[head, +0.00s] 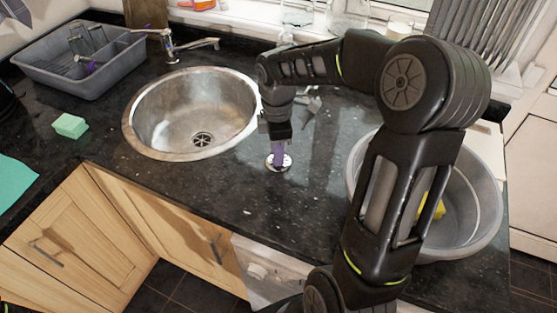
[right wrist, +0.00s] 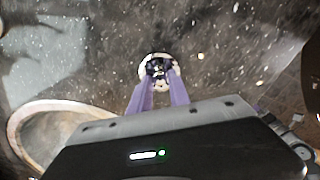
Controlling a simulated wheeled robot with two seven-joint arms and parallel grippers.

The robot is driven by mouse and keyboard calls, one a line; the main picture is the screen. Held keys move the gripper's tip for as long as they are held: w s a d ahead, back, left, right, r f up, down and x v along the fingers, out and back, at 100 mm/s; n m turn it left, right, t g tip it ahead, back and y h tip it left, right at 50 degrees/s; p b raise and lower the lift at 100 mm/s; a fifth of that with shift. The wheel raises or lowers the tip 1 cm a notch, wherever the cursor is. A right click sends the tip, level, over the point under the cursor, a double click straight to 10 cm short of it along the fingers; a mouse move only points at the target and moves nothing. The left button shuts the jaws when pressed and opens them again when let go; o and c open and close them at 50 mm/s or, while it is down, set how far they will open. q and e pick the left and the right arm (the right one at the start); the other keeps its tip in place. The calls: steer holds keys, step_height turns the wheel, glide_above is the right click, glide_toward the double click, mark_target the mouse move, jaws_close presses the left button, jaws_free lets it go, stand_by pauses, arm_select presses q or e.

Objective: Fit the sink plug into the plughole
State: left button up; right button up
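The sink plug (head: 287,162) is a small pale disc on the dark counter, to the right of the sink. In the right wrist view the plug (right wrist: 158,68) shows a dark middle between pale edges. The purple fingers of my right gripper (head: 278,157) reach down to it from above. In the right wrist view the fingertips (right wrist: 160,82) lie at the plug's near edge with a narrow gap between them; whether they grip it I cannot tell. The plughole (head: 203,139) is a dark, slotted round drain in the bottom of the round metal sink (head: 180,92). My left gripper is not in view.
A tap (head: 172,48) stands behind the sink. A grey dish rack (head: 75,75) is at the back left, a green sponge (head: 70,125) left of the sink. A grey basin (head: 480,215) with something yellow inside is right, partly behind my arm. Counter in front of the plug is clear.

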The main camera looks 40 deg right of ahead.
jaws_close()
stand_by(0.3)
step_height(320, 180, up, 10)
steer(key=b, duration=0.1)
stand_by(0.4)
stand_by(0.4)
